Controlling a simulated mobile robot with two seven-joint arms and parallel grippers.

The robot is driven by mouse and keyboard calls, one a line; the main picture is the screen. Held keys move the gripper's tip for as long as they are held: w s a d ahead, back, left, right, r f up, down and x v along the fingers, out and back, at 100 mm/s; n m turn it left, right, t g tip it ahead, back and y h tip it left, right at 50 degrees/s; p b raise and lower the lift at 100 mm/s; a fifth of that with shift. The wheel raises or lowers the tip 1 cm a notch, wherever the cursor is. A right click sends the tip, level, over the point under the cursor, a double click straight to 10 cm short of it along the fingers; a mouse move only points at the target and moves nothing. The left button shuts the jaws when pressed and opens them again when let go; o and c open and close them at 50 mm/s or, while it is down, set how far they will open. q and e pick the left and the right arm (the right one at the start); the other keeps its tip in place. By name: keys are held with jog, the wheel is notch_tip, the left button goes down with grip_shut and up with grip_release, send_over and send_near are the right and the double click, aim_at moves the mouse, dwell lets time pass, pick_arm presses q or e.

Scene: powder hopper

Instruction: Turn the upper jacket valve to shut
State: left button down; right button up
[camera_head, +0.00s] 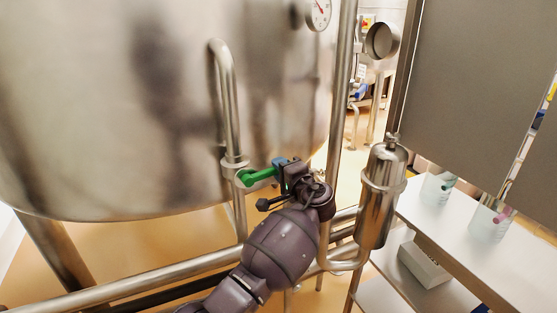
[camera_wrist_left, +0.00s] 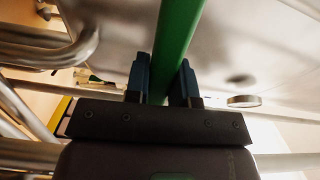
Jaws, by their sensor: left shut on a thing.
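The upper jacket valve has a green lever handle (camera_head: 258,176) on a steel pipe (camera_head: 232,120) that runs down the front of the large steel vessel (camera_head: 110,110). The lever points to the right, away from the pipe. My left gripper (camera_head: 279,165) is at the lever's free end and shut on it. In the left wrist view the green handle (camera_wrist_left: 178,40) passes between the two blue fingers of my left gripper (camera_wrist_left: 165,85). The lever's far end is hidden by my gripper. My right gripper is not in view.
A steel cylinder (camera_head: 381,190) on a pipe stands close to the right of my left arm. A vertical pipe (camera_head: 341,100) rises behind the gripper. Horizontal pipes (camera_head: 160,275) run below. A white shelf (camera_head: 450,235) with beakers is at the right. A gauge (camera_head: 318,13) is above.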

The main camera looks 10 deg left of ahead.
pick_arm(q)
jog(key=shift+f+m, duration=0.7)
jog(key=shift+m, duration=0.2)
jog(key=shift+s+f+m, duration=0.15)
jog(key=shift+f+m, duration=0.15)
jog(key=shift+f, duration=0.15)
jog(key=c, duration=1)
grip_release()
jog(key=shift+f, duration=0.1)
jog(key=shift+o, duration=0.2)
jog(key=shift+r, duration=0.2)
jog(key=shift+r, duration=0.45)
notch_tip(320, 180, up, 19)
jog(key=shift+r, duration=0.2)
